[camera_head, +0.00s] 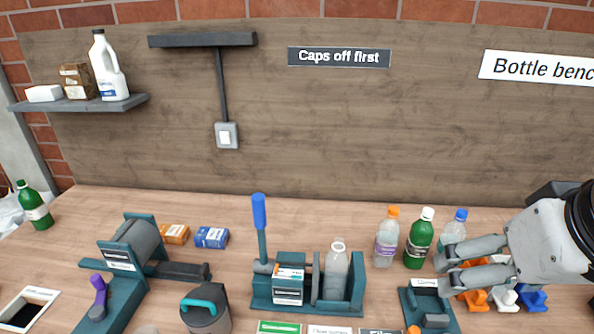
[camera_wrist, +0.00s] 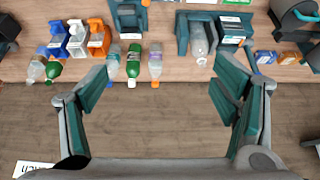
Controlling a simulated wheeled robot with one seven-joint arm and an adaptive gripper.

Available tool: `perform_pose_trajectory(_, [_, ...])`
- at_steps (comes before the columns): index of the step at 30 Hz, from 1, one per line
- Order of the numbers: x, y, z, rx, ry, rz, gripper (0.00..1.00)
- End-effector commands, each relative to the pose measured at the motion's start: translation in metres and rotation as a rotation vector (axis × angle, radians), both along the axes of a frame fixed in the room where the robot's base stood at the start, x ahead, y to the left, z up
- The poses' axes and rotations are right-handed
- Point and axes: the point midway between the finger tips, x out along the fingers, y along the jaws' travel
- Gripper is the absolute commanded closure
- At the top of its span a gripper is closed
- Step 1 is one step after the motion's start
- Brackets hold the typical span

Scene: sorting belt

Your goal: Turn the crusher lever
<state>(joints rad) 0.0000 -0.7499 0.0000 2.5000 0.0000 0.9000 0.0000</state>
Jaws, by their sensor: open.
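A teal device (camera_head: 258,302) stands at the middle of the bench with a labelled block and a clear bottle (camera_head: 336,272) between its walls. An upright blue-handled lever (camera_head: 259,212) rises from its left end. My gripper (camera_head: 449,265) is at the right, well away from the lever, near the capped bottles. Its fingers are spread and empty, as the wrist view also shows (camera_wrist: 163,88).
Another teal device (camera_head: 118,283) with a roller and purple handle stands left. Capped bottles (camera_head: 386,240) stand upright between the lever device and my gripper. A lidded grey container (camera_head: 206,312) is in front. Small orange and blue boxes (camera_head: 211,237) lie behind.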

Motion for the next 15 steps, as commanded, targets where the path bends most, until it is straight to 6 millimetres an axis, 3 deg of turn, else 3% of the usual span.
perform_pose_trajectory(4, [0.0,0.0,0.0,0.0,0.0,0.0,0.21])
perform_pose_trajectory(8, [0.006,0.003,0.002,-0.009,0.004,0.02,0.51])
perform_pose_trajectory(11, [0.025,0.012,0.007,-0.034,0.021,0.086,0.54])
perform_pose_trajectory(15, [0.072,0.04,0.015,-0.091,0.058,0.262,0.54])
